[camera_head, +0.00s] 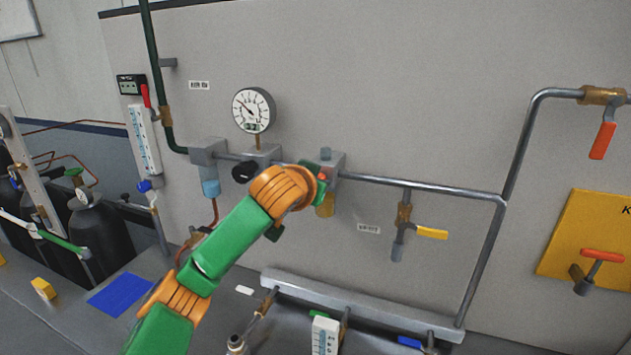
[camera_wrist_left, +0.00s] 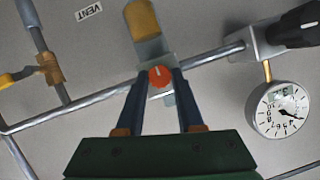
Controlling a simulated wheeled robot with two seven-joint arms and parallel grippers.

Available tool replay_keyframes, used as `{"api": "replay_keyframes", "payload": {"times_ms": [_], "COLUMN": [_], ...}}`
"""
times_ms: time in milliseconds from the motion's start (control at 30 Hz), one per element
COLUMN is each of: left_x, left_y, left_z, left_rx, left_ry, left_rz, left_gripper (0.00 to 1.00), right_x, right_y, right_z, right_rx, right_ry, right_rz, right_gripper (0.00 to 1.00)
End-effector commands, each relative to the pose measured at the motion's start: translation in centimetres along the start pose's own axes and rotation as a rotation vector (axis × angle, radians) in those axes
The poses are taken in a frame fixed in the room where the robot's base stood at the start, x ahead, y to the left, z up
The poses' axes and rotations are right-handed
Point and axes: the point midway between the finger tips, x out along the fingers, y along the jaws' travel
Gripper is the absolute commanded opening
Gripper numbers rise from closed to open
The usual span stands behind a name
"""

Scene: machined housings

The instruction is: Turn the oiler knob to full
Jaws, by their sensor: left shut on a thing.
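The oiler is a grey block (camera_wrist_left: 151,50) with an amber bowl (camera_wrist_left: 142,20) on the pipe line. In the head view its amber bowl (camera_head: 325,207) hangs just right of my left wrist. The round orange-red knob (camera_wrist_left: 161,77) on the oiler's front bears a small pale mark. My left gripper (camera_wrist_left: 160,83) is shut on the knob, with a dark finger on either side of it. In the head view my arm comes up from the lower left and its wrist hides most of the grip. My right gripper is out of view.
A round gauge (camera_head: 254,110), a black knob (camera_head: 244,172) and a blue-bowled filter (camera_head: 210,187) sit left of the oiler. A yellow-handled valve (camera_head: 431,233) is to the right. A grey pipe (camera_head: 420,188) runs along the wall panel.

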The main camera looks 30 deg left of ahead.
Motion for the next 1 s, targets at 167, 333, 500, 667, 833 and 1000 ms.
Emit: {"api": "replay_keyframes", "payload": {"times_ms": [167, 333, 500, 667, 833, 1000], "left_x": [0.2, 0.2, 0.2, 0.1, 0.1, -1.2], "left_y": [0.2, 0.2, 0.3, 0.2, 0.1, 0.3], "left_z": [0.5, 0.5, 0.6, 0.4, 0.3, 0.4], "left_rx": [0.017, 0.018, 0.018, 0.016, 0.015, 0.014], "left_ry": [-0.015, -0.016, -0.017, -0.012, -0.008, -0.001], "left_rz": [-0.001, -0.001, -0.001, -0.003, -0.004, -0.002], "left_gripper": [0.00, 0.00, 0.00, 0.66, 0.66, 0.66], "right_x": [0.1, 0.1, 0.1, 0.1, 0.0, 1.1], "right_y": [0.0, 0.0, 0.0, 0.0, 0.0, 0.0], "right_z": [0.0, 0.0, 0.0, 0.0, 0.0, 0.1], "right_rx": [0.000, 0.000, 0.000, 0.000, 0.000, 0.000], "right_ry": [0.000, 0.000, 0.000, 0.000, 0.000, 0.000], "right_rz": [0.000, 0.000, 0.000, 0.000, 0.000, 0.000], "right_gripper": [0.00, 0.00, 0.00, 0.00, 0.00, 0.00]}}
